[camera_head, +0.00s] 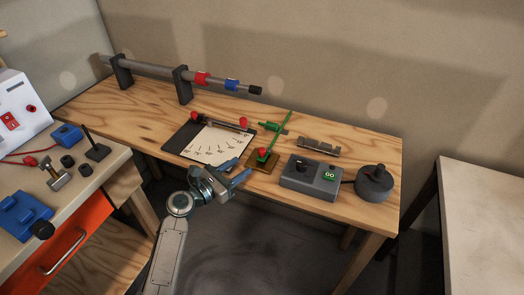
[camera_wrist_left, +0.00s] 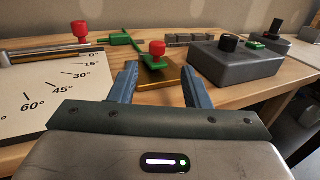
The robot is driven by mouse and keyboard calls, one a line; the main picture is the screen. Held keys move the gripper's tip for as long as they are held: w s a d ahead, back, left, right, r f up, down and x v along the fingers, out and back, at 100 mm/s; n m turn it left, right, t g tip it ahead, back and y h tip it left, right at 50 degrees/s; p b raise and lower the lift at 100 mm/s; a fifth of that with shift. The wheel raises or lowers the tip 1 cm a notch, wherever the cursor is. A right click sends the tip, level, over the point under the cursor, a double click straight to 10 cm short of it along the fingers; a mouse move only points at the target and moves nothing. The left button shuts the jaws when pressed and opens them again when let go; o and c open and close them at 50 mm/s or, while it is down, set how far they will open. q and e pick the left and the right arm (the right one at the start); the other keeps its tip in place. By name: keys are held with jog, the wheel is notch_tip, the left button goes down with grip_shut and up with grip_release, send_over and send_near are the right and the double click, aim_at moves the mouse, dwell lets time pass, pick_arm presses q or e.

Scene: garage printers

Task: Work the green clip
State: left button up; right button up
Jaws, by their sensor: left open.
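A green clip-like piece with a red knob (camera_head: 264,153) stands on a small brass-coloured plate (camera_head: 260,166) on the wooden bench. A thin green bar (camera_head: 281,131) runs from it toward the back. In the left wrist view the red knob (camera_wrist_left: 157,48) and plate (camera_wrist_left: 165,78) show just beyond my fingers. Another green piece (camera_wrist_left: 122,40) lies behind it; I cannot tell if they join. My left gripper (camera_head: 237,171) is open and empty, fingers pointing at the plate, apart from the knob. My right gripper is not in view.
An angle-marked board (camera_head: 212,145) with a red-knobbed rod lies left of the plate. A grey box (camera_head: 310,178) with a black knob and green part, and a round dark device (camera_head: 374,184), stand right. A grey rail (camera_head: 318,148) lies behind. A rod on stands (camera_head: 150,69) runs along the back.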

aim_at(259, 152)
pick_arm(q)
jog(key=p+x, duration=0.1)
jog(key=x, duration=0.8)
jog(key=shift+w, duration=0.35)
jog(key=shift+w+d+p, duration=0.3)
jog(key=shift+w+d, duration=0.05)
jog(key=shift+w, duration=0.05)
jog(key=shift+d, duration=0.1)
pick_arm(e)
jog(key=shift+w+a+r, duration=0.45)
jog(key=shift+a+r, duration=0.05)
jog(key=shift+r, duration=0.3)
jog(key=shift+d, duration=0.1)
pick_arm(q)
grip_shut()
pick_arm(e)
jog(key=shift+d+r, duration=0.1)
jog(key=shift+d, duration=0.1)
